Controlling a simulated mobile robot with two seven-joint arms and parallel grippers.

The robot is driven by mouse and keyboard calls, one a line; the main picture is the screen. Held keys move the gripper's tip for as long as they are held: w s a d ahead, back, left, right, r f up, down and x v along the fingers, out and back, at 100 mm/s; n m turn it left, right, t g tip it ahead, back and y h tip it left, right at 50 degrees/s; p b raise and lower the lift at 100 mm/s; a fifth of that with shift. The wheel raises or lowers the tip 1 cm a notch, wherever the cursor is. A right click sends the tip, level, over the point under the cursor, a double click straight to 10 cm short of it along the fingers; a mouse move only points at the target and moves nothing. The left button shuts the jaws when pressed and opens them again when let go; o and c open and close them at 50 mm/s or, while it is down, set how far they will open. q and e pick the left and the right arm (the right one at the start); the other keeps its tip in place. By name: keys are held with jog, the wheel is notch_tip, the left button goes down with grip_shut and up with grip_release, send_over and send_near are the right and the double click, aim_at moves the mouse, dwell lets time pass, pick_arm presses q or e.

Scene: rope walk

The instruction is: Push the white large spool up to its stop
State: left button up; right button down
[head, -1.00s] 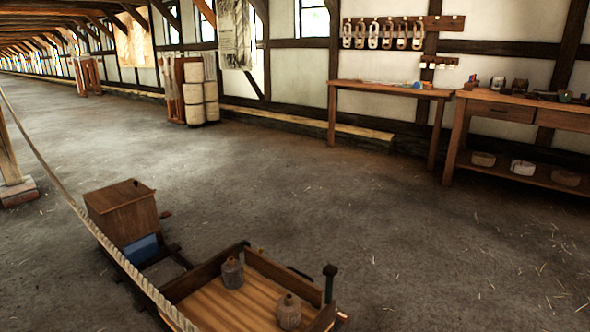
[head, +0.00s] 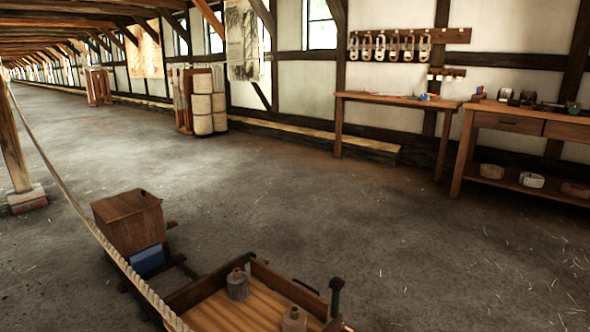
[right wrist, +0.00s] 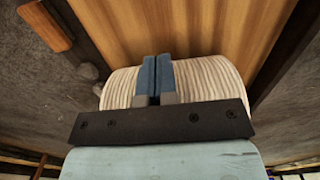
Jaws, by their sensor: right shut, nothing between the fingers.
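A white large spool (right wrist: 222,82), wound with ribbed pale cord, shows in the right wrist view, directly behind my right gripper (right wrist: 154,62). The gripper's blue-tipped fingers are shut together with nothing between them and overlap the spool's middle in the picture. I cannot tell whether they touch it. The gripper's dark body hides the near part of the spool. No stop can be made out. The spool is not clearly seen in the head view. My left gripper is in neither view.
A striped wooden board (right wrist: 190,25) lies beyond the spool. Workbenches stand at the right; open floor lies between.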

jog(key=shift+f, duration=0.1)
dwell(0.6)
notch_tip(320, 180, down, 2)
jog(key=shift+b, duration=0.6)
jog(key=shift+w, duration=0.1)
